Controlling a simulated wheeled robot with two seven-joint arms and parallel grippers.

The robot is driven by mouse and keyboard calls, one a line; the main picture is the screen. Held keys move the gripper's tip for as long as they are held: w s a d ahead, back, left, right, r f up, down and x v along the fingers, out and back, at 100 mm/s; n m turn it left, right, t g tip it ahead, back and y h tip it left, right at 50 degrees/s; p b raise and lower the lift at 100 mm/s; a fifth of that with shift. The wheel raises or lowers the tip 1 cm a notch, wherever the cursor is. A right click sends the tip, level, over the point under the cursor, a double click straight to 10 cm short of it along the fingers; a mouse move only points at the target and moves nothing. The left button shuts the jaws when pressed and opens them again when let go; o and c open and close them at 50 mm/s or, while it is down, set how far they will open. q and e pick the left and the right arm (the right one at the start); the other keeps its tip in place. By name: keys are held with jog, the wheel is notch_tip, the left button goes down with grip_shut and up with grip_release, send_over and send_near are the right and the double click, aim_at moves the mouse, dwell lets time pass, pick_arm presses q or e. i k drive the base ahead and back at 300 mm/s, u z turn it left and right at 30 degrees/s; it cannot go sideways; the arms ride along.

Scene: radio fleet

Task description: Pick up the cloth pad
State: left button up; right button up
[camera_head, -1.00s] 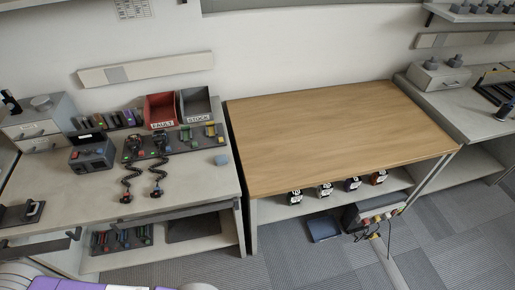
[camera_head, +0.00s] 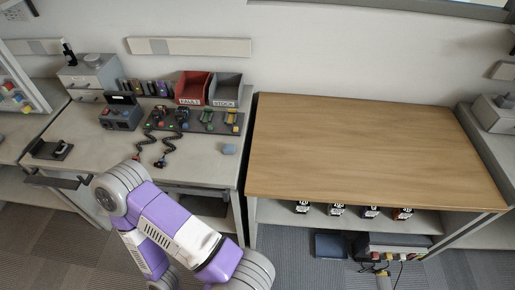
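A small blue block-like pad (camera_head: 229,149) lies on the grey workbench (camera_head: 205,167), near its right front corner; it looks like the cloth pad, but it is too small to be sure of its material. Nothing touches it. A bent purple and white arm of mine rises from the bottom of the view in front of the bench, left of and below the pad. Neither of my grippers shows.
A red bin (camera_head: 192,87) and a grey bin (camera_head: 225,89) stand behind the pad. The wooden table (camera_head: 370,150) on the right has a bare top.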

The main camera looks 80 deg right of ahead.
aim_at(227, 149)
jog(key=z, duration=1.8)
